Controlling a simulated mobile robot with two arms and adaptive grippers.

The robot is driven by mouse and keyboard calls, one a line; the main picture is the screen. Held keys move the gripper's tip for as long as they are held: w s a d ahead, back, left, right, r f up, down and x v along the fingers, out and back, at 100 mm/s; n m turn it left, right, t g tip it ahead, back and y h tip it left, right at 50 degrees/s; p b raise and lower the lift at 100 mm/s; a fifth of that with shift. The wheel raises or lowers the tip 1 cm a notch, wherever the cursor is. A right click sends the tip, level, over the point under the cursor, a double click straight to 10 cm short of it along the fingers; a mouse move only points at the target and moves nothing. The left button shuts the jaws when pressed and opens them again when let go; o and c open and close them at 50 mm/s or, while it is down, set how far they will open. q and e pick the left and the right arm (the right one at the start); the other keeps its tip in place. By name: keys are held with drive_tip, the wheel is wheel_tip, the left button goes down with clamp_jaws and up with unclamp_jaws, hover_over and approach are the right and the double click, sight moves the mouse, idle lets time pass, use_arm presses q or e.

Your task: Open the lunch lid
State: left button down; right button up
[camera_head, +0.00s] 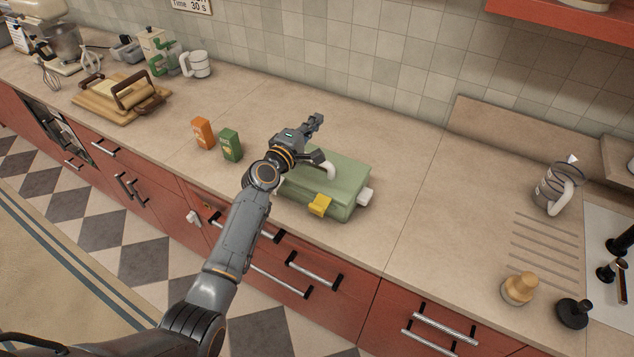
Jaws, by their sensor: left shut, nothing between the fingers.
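The green lunch box (345,172) sits on the counter, its lid down flat. A white curved handle (328,167) shows on top of it. A yellow latch (319,205) is on its front, and a white piece (365,196) sticks out at its right end. My left gripper (316,124) is shut and empty, above the back left part of the box in the picture. It hides the box's left back corner; whether it touches the lid I cannot tell. My right gripper is out of view.
An orange carton (203,132) and a green carton (230,145) stand left of the box. A wooden board (105,102) and a mixer are farther left. The counter right of the box is clear up to a glass jug (552,188) and wooden-topped tamper (519,289).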

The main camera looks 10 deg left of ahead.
use_arm(q)
drive_tip(key=shift+r+b+x, duration=0.25)
drive_tip(key=shift+b+x, duration=0.4)
drive_tip(key=shift+x, duration=0.75)
drive_tip(key=shift+r+b+x, duration=0.2)
drive_tip(key=shift+b+x, duration=0.45)
drive_tip(key=shift+x, duration=0.8)
drive_tip(key=shift+w+d+f+b, duration=0.25)
drive_tip(key=shift+w+d+b, duration=0.1)
drive_tip(key=shift+w+b, duration=0.7)
drive_tip(key=shift+w+d+f+b, duration=0.3)
drive_tip(key=shift+w+b, duration=0.45)
drive_tip(key=shift+b, duration=0.6)
drive_tip(key=shift+w+d+f+b, duration=0.2)
drive_tip(key=shift+w+d+b, duration=0.2)
drive_tip(key=shift+w+b, duration=0.65)
drive_tip(key=shift+s, duration=0.2)
